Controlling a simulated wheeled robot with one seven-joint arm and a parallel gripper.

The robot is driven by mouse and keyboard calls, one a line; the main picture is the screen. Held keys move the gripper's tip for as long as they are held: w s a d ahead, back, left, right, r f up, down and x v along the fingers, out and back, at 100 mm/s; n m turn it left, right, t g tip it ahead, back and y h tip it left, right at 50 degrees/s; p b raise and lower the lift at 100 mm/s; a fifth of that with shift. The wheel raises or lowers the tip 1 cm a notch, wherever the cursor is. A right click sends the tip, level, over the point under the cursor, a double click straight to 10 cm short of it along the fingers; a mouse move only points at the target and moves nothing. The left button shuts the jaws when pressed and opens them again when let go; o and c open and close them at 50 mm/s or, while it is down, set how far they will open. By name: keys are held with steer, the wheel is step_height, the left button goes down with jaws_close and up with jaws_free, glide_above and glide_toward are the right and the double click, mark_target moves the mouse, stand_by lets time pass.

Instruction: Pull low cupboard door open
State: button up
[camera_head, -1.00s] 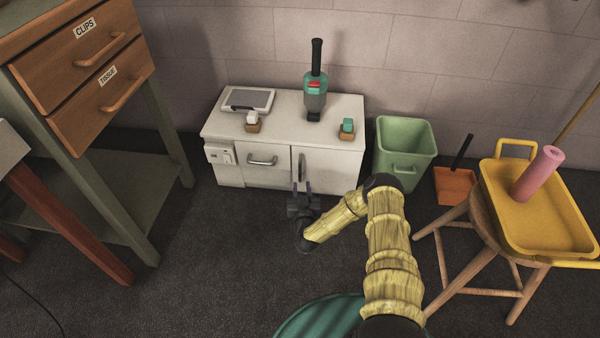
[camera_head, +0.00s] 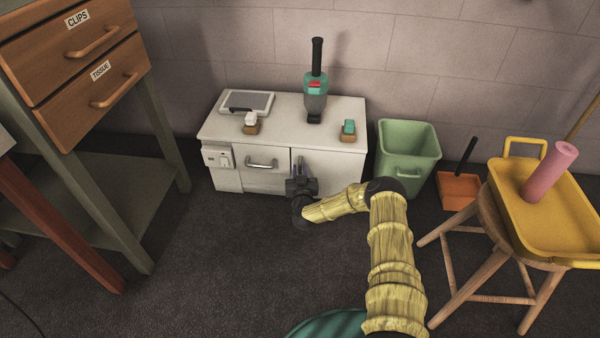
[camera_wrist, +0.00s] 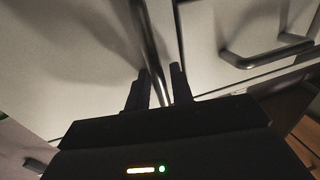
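The low white cupboard (camera_head: 228,128) stands against the wall. Its right door (camera_head: 338,172) looks closed in the head view. My gripper (camera_head: 302,171) is at the left part of this door, at its upright handle, which it mostly hides in the head view. In the wrist view the door (camera_wrist: 60,60) fills the left, and its metal bar handle (camera_wrist: 148,40) runs down between the two dark fingers of my gripper (camera_wrist: 160,80). The fingers stand apart on either side of the bar, with a gap showing.
A drawer front with a horizontal handle (camera_head: 261,163) is left of the door; this handle also shows in the wrist view (camera_wrist: 265,57). A green bin (camera_head: 408,150) stands close right of the cupboard. A wooden stool (camera_head: 480,235) is farther right. Floor in front is clear.

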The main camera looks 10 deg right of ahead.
jaws_close()
